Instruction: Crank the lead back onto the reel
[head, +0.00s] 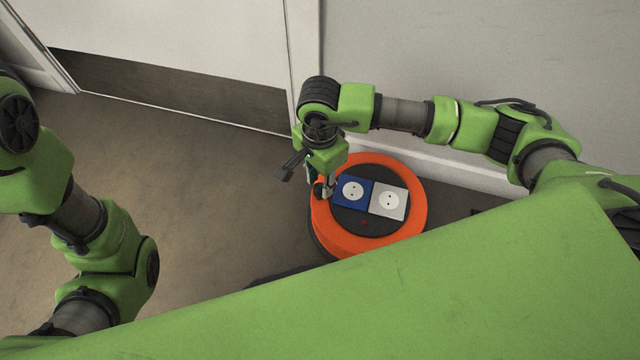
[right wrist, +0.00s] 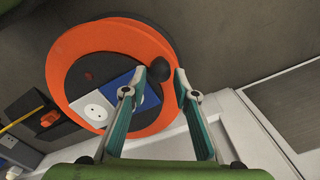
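The reel (head: 415,222) stands by the wall, with an orange rim, a dark centre and one blue and one white socket plate. It also shows in the right wrist view (right wrist: 83,45). Its black crank knob (right wrist: 158,71) is near the rim's edge. My right gripper (head: 326,186) is at the reel's left side in the head view. I cannot make out the lead clearly.
A white wall (head: 480,75) runs close behind the reel. A white door (head: 170,40) with a dark kick plate is at the back left. The brown floor (head: 200,190) left of the reel is open. A dark case with an orange part (right wrist: 50,118) lies near the reel.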

